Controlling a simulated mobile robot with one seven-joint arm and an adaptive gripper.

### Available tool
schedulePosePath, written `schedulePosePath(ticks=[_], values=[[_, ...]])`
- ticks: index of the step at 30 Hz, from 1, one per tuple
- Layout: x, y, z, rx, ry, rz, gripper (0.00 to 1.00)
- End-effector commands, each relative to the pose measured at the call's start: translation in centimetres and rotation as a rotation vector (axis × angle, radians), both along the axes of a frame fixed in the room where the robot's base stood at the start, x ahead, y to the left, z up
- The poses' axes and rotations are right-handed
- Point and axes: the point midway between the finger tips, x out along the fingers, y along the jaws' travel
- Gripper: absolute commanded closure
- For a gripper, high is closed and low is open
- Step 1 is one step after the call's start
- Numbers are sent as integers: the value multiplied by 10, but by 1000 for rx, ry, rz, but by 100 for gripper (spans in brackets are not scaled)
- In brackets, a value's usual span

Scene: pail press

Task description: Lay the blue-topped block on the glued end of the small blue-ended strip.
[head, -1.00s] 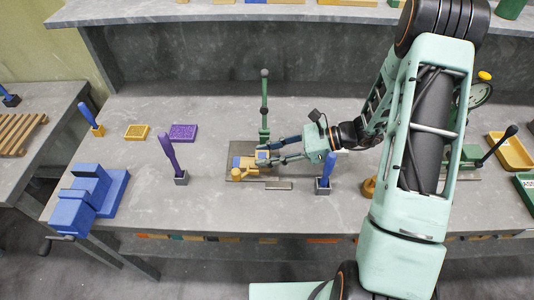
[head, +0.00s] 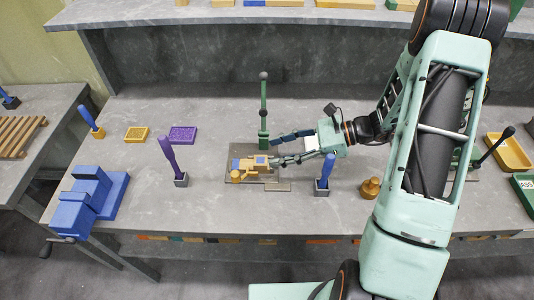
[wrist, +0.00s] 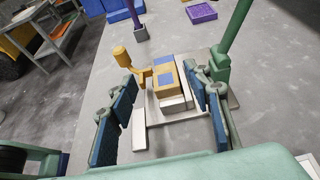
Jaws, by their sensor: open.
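The blue-topped block (head: 261,159) is tan with a blue patch on top. It sits on the grey baseplate (head: 240,146), at the foot of the green post. In the wrist view the block (wrist: 165,82) lies ahead between my finger lines, with pale strip-like pieces (wrist: 173,103) beneath it.
A yellow knobbed piece (head: 235,175) stands beside the block, and a green post (head: 263,110) behind it. A blue-handled tool (head: 325,172) stands close in front of my gripper. A purple-handled tool (head: 170,155) stands left. A thin pale bar (wrist: 139,130) lies nearby.

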Motion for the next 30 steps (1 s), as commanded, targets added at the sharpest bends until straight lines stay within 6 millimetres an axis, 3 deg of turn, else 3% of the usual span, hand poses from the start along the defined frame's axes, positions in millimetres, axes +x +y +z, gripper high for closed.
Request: schedulePosePath(ticks=[6,12,30], values=[[-1,-46,17,-2,-2,-3,54],[-2,-69,28,1,-1,0,54],[-3,-74,31,0,0,1,54]])
